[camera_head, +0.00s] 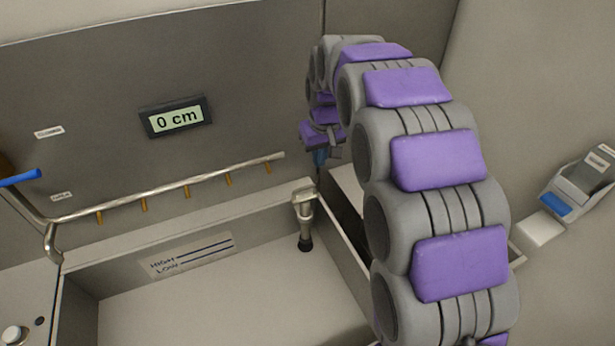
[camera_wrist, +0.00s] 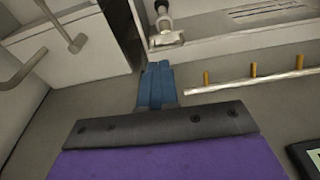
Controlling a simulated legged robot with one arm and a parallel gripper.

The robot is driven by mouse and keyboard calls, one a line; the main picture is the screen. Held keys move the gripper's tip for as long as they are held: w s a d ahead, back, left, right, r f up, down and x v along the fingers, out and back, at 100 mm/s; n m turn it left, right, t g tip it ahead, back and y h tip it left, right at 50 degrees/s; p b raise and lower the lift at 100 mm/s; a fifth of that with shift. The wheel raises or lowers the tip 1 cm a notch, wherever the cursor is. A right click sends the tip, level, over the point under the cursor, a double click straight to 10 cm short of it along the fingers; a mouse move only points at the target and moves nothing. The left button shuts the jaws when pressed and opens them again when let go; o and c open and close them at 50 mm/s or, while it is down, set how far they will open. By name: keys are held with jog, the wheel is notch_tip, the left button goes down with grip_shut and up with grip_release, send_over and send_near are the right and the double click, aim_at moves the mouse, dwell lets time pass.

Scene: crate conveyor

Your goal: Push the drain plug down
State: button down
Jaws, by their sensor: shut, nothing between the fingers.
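A grey metal fitting (camera_head: 304,205) with a black lower end, which looks like the drain plug, is at the back right corner of the basin (camera_head: 190,310). It also shows in the wrist view (camera_wrist: 165,38), just beyond my fingertips. My gripper (camera_head: 320,158) has blue fingers and is above and behind the fitting, near the back wall. In the wrist view the fingers (camera_wrist: 156,82) are together and empty, and appear apart from the fitting. Whether the black end sits in a drain hole cannot be told.
A pipe (camera_head: 170,188) with several orange nozzles runs along the back wall. A display (camera_head: 176,117) reads 0 cm. A HIGH/LOW label (camera_head: 190,254) is on the basin's back wall. A blue-handled lever (camera_head: 20,177) is at the left; a grey device (camera_head: 580,185) is at the right.

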jog(key=w+a, duration=0.3)
jog(key=b, duration=0.3)
send_near(305, 188)
jog(key=f, duration=0.3)
jog(key=w+f, duration=0.1)
jog(key=f, duration=0.2)
jog(key=shift+w+a+f, duration=0.2)
jog(key=shift+a+f, duration=0.05)
jog(key=shift+f, duration=0.05)
jog(key=shift+a+f, duration=0.1)
